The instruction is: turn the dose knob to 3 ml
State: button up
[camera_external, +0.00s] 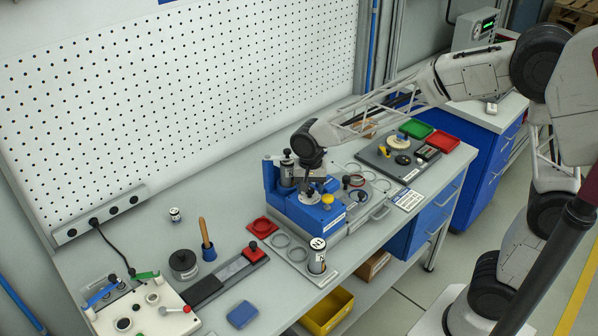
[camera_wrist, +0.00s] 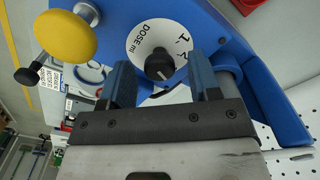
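The dose knob (camera_wrist: 159,66) is black and sits in the middle of a white round dial (camera_wrist: 146,36) marked "DOSE ml", with a 1 and another partly visible numeral beside it. I cannot tell which mark the knob points to. The dial is on a blue machine (camera_wrist: 235,62), which stands on the bench in the external view (camera_external: 302,214). My gripper (camera_wrist: 160,75) is open, one blue finger on each side of the knob with a gap to both. In the external view my gripper (camera_external: 312,187) is over the machine's top and hides the knob.
A yellow mushroom button (camera_wrist: 66,35) is beside the dial. A white labelled cylinder (camera_external: 317,256) stands in front of the machine, near a red tray (camera_external: 262,227). A dark board with small parts (camera_external: 377,160) lies behind to the right.

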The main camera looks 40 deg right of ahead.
aim_at(310, 189)
jog(key=shift+r, duration=3.9)
jog(key=shift+s+d+r, duration=0.2)
jog(key=shift+s+d, duration=0.2)
jog(key=shift+s, duration=0.05)
jog(key=s+d+r+n+t, duration=0.1)
jog(key=s+d+n, duration=0.3)
jog(key=s+d, duration=0.4)
jog(key=s+d+r+n+t, duration=0.1)
jog(key=s+d+n, duration=0.3)
jog(key=s, duration=1.7)
jog(key=d, duration=0.4)
jog(key=shift+d+n+t, duration=0.2)
jog(key=shift+n+t, duration=0.1)
jog(key=shift+n, duration=0.1)
